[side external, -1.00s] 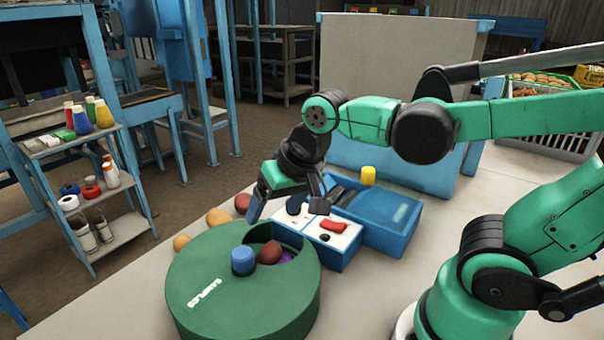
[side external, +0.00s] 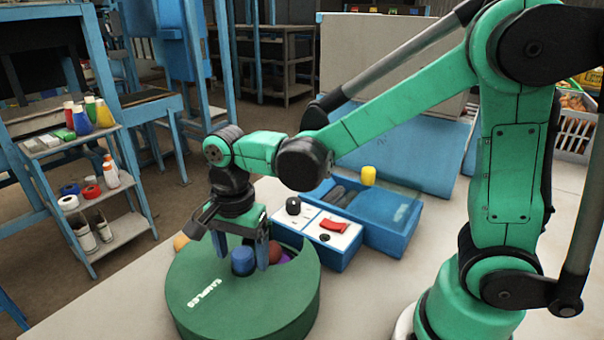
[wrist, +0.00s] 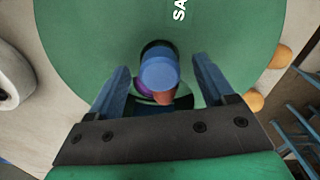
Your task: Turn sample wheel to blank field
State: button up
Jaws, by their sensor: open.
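The sample wheel (side external: 215,290) is a round green drum marked "SAMPLES" on the table, with an opening in its top. A blue knob (side external: 243,260) stands on its top; it also shows in the wrist view (wrist: 159,70). Inside the opening are a reddish-brown item (side external: 274,250) and a purple item (wrist: 143,89), both partly hidden. My gripper (side external: 243,262) points down over the wheel with its two blue fingers open on either side of the knob. In the wrist view the fingers (wrist: 160,80) stand apart from the knob, with gaps on both sides.
Behind the wheel is a blue and white box (side external: 333,236) with a red switch and black knobs. A blue tray (side external: 385,225) with a yellow cylinder (side external: 368,175) adjoins it. Orange round items (wrist: 254,101) lie beside the wheel. A shelf cart (side external: 95,190) stands at left.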

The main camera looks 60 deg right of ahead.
jog(key=shift+f, duration=0.35)
grip_shut()
jog(key=shift+m, duration=7.2)
